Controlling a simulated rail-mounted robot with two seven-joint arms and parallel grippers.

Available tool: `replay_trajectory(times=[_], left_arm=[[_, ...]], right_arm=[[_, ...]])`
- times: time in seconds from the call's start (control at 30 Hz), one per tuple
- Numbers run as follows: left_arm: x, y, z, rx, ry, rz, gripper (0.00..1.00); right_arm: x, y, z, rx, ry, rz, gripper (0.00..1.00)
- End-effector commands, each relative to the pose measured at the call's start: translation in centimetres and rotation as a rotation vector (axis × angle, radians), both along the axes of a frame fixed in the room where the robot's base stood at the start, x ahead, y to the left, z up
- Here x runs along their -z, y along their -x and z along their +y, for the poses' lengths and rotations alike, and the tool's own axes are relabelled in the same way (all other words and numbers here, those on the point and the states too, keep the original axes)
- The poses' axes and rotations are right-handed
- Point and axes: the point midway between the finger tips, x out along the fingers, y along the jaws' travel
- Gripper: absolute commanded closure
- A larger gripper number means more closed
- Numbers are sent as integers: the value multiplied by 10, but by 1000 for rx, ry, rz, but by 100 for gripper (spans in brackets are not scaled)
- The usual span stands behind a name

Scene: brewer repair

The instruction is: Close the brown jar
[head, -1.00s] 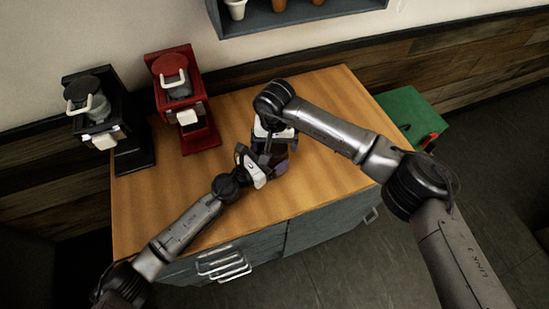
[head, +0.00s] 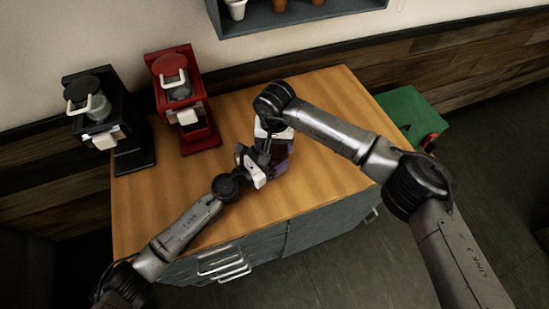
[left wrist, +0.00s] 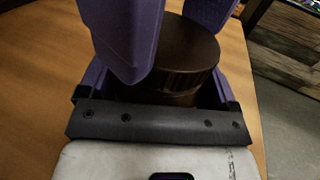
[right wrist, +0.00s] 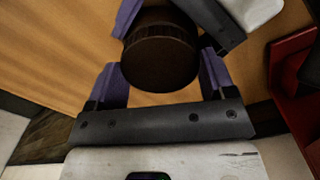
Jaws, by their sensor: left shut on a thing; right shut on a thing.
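The brown jar (left wrist: 160,98) is on the wooden counter, and its dark brown lid (left wrist: 188,48) with a ribbed rim is at its top, in line with it. The lid's round face also shows in the right wrist view (right wrist: 160,62). My left gripper (head: 272,166) is shut on the jar, with its purple fingers on both sides. My right gripper (head: 276,143) comes from above and is shut on the lid. In the head view the grippers hide most of the jar. I cannot tell whether the lid is fully seated.
A black brewer (head: 100,115) and a red brewer (head: 184,95) stand at the counter's back left. The counter (head: 225,120) is clear around the grippers. A shelf with cups (head: 290,22) hangs on the wall. A green box (head: 408,112) stands right of the counter.

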Motion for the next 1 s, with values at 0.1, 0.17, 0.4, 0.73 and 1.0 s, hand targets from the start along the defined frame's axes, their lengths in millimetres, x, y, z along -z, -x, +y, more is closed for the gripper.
replay_trajectory(times=[0.1,0.17,0.4,0.73,1.0], left_arm=[[0,0,0,0,0,0,82],[0,0,0,0,0,0,82],[0,0,0,-1,0,0,82],[0,0,0,-1,0,0,82],[0,0,0,-1,0,0,82]], right_arm=[[0,0,0,156,0,-1,52],[0,0,0,274,0,0,52],[0,0,0,755,1,0,52],[1,0,0,1418,0,0,52],[1,0,0,1959,0,0,52]])
